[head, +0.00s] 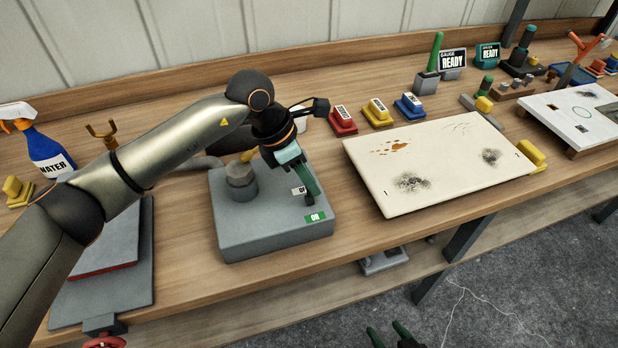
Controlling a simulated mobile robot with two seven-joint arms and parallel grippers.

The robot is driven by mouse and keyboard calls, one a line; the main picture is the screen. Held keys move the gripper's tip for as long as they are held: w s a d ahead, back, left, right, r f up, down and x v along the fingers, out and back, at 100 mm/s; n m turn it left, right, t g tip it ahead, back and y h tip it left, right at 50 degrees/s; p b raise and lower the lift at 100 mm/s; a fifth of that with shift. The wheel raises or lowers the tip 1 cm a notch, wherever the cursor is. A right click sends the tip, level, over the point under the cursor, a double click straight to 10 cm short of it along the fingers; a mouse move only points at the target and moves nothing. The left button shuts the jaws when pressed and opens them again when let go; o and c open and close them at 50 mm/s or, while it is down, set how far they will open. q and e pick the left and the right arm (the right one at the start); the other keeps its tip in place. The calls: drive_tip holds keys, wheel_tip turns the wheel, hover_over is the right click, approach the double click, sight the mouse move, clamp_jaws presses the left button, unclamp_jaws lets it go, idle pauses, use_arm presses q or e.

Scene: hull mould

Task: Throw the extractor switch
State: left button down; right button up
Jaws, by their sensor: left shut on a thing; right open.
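The extractor switch appears to be the grey box (270,235) on the bench, with a green ON label (316,217) at its front right and a small white label (299,191) further back. My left gripper (308,188) reaches down over the right part of the box and is shut on the switch's lever. The lever is mostly hidden by the fingers, so its exact position is hard to tell. My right gripper (388,335) shows only at the bottom edge, below the bench, open and empty.
A stained cream board (440,165) lies to the right. Red, yellow and blue blocks (378,112) stand behind. A WATER spray bottle (47,150) stands at the left.

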use_arm(q)
drive_tip(key=shift+w+a+f+n+g+h+b, duration=0.25)
drive_tip(key=shift+w+g+b, duration=0.2)
drive_tip(key=shift+g+b, duration=0.35)
drive_tip(key=shift+w+a+f+n+g+h+b, duration=0.15)
drive_tip(key=shift+w+g+h+b, duration=0.25)
drive_tip(key=shift+g+b, duration=0.4)
drive_tip(key=shift+w+g+b, duration=0.2)
drive_tip(key=shift+g+b, duration=0.4)
drive_tip(key=shift+r, duration=0.1)
drive_tip(key=c, duration=0.8)
unclamp_jaws()
